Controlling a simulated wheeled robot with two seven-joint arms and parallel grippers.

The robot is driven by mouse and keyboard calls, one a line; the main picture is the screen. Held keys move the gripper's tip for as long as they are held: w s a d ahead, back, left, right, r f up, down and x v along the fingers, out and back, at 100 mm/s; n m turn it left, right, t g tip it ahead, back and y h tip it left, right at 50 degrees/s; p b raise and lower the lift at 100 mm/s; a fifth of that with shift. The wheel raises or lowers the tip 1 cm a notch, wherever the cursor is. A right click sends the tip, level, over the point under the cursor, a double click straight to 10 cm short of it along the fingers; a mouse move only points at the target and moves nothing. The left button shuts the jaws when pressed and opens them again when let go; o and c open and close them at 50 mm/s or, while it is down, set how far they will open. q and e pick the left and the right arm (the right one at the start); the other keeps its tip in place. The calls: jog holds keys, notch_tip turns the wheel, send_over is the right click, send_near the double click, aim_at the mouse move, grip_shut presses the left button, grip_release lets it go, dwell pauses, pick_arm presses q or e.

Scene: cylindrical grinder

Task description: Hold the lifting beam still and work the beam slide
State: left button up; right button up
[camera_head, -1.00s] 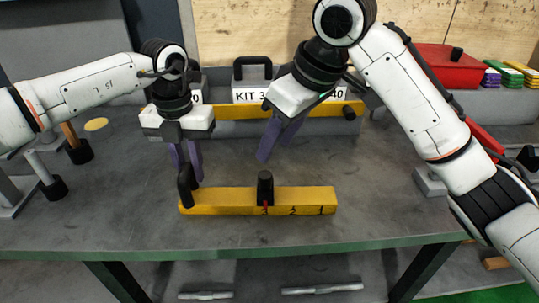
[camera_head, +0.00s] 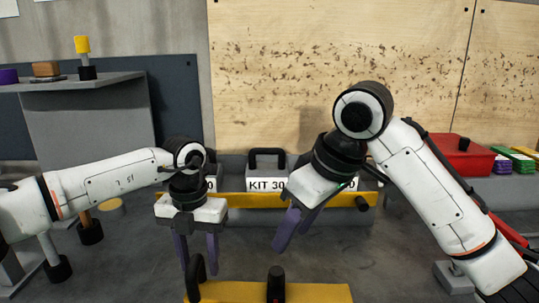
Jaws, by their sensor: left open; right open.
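The yellow lifting beam (camera_head: 318,293) lies at the bottom edge of the head view; its front face is cut off. A black upright handle (camera_head: 197,278) stands at its left end. The black beam slide (camera_head: 276,285) stands near its middle, and its lower part is out of frame. My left gripper (camera_head: 199,262) is open with its purple fingers pointing down by the handle; I cannot tell whether they touch it. My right gripper (camera_head: 290,238) is open and empty, tilted, above and behind the slide.
Behind stand grey kit blocks with black handles, one labelled KIT 30 (camera_head: 267,184), and a long yellow bar (camera_head: 240,199). A red case (camera_head: 462,157) is at the right. Bare grey table (camera_head: 380,265) lies right of the beam.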

pick_arm(q)
notch_tip(320, 180, up, 12)
dwell(0.5)
